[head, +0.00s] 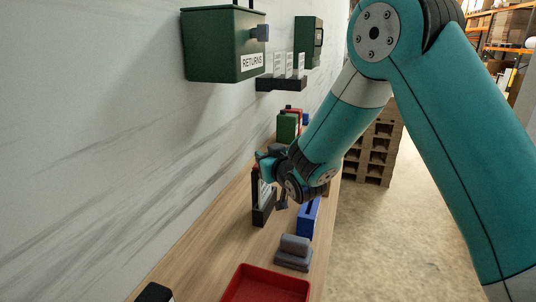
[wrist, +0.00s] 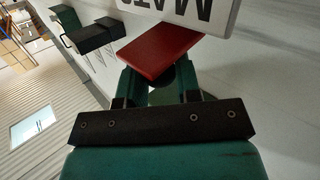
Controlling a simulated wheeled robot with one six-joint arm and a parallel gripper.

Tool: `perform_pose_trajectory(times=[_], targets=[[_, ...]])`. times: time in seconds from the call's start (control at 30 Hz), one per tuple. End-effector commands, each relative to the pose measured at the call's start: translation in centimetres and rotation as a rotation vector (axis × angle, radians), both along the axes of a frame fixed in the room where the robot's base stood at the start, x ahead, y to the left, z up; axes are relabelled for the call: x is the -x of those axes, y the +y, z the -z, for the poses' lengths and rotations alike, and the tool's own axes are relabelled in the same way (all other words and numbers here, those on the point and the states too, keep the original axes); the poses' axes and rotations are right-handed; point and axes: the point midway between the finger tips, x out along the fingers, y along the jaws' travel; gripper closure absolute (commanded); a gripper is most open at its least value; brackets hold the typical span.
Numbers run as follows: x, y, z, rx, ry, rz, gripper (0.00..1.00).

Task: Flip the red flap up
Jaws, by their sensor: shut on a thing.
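The red flap (wrist: 162,47) shows in the wrist view as a flat, tilted red plate at the tips of my gripper (wrist: 160,77). The two green fingers stand on either side of a dark rounded piece below the flap, and the jaws are shut on the flap there. The exact contact is partly hidden by the plate. In the head view my gripper (head: 267,160) is above the bench near the wall.
A white sign (wrist: 195,12) with partly cut-off lettering sits just beyond the flap. On the bench (head: 205,252) are a red tray (head: 265,284), a grey block (head: 293,254) and a blue box (head: 309,219). A green RETURNS box (head: 222,48) hangs on the wall.

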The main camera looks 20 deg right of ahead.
Motion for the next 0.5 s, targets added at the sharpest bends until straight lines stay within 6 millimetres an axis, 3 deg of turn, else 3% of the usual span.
perform_pose_trajectory(times=[0.03, 0.5], targets=[[-0.1, 0.1, -0.7, 0.029, 0.021, 0.0, 0.93], [-1.3, 1.9, -1.9, 0.385, 0.277, 0.0, 0.93]])
